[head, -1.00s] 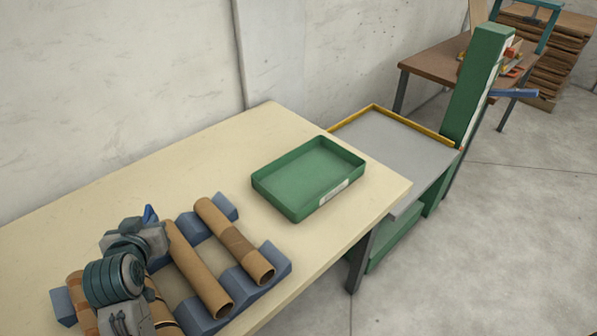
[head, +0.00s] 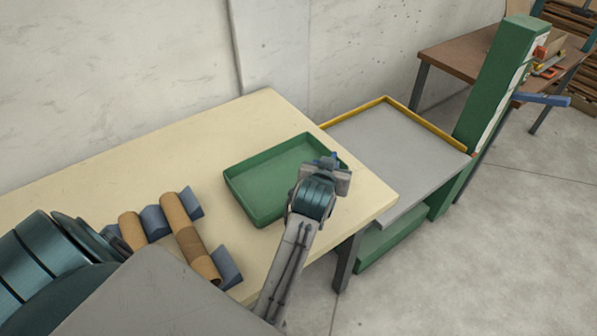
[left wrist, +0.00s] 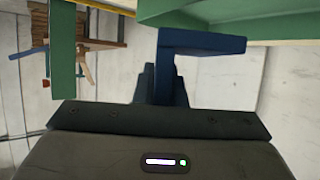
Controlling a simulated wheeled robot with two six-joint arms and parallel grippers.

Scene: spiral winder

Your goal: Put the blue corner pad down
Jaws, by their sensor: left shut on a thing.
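My left gripper (head: 331,172) is over the right end of the green tray (head: 243,203) on the table. It is shut on the blue corner pad (left wrist: 200,43), an L-shaped blue piece that stands out beyond the jaws in the left wrist view. In the head view only a small bit of the pad (head: 334,156) shows past the gripper. The tray's green wall also shows close to the pad at the top of the left wrist view (left wrist: 200,10). I cannot tell whether the pad touches the tray. My right gripper is not in view.
Cardboard tubes (head: 181,224) lie on blue cradles (head: 154,222) at the left of the cream table (head: 130,165). A grey platform with a yellow edge (head: 388,98) adjoins the table's right end, beside a green post (head: 488,95). A brown workbench (head: 463,55) stands behind.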

